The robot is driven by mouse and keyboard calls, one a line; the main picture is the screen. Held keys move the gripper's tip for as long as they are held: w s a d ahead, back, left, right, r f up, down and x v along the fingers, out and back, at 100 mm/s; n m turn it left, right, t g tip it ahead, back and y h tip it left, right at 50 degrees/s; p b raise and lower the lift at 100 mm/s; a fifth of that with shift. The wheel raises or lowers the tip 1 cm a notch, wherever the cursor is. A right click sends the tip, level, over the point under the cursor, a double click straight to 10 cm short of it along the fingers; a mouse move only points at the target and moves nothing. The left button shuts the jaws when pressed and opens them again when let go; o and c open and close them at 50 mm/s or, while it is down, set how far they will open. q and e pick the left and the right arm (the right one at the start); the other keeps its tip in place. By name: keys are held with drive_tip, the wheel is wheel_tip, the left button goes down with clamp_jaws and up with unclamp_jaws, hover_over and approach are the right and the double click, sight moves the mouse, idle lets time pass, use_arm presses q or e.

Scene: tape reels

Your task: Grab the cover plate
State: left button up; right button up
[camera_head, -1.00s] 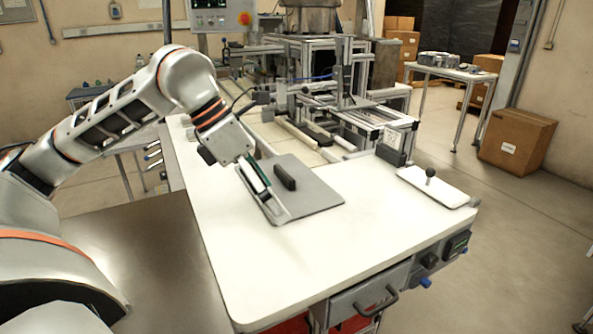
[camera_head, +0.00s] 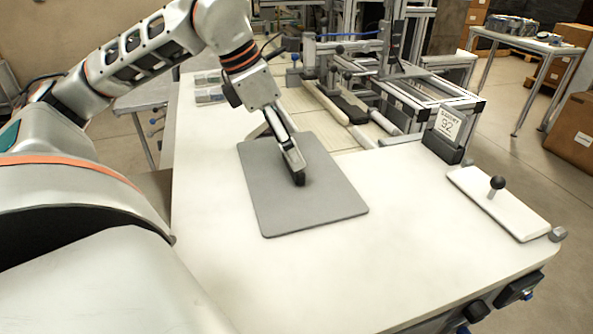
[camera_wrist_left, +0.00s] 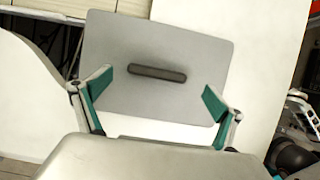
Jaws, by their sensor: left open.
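The cover plate (camera_head: 330,207) is a flat grey rectangle with rounded corners, lying on the white table. A dark bar handle (camera_wrist_left: 157,73) stands at its middle. In the head view my left gripper (camera_head: 298,172) hangs over the plate with its fingertips at the handle, hiding most of it. In the left wrist view my left gripper (camera_wrist_left: 155,88) is open and empty. Its two teal-padded fingers are wide apart, one toward each end of the handle, and the handle lies a little beyond them. My right gripper is not in view.
A white board with a black knob (camera_head: 497,183) lies at the table's right. A small display sign (camera_head: 447,125) and a metal frame machine (camera_head: 400,80) stand at the back. The white table (camera_head: 300,285) is clear in front of the plate.

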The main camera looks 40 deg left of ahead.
use_arm(q)
drive_tip(key=x, duration=0.2)
drive_tip(key=b+x, duration=0.1)
drive_tip(key=x, duration=0.1)
drive_tip(key=shift+s+a+f, duration=0.1)
drive_tip(key=shift+s+a, duration=0.05)
drive_tip(key=shift+a, duration=0.1)
drive_tip(key=shift+w+d+f, duration=0.15)
drive_tip(key=shift+w+f, duration=0.15)
drive_tip(key=shift+f, duration=0.25)
drive_tip(key=shift+r, duration=0.1)
drive_tip(key=c, duration=1.6)
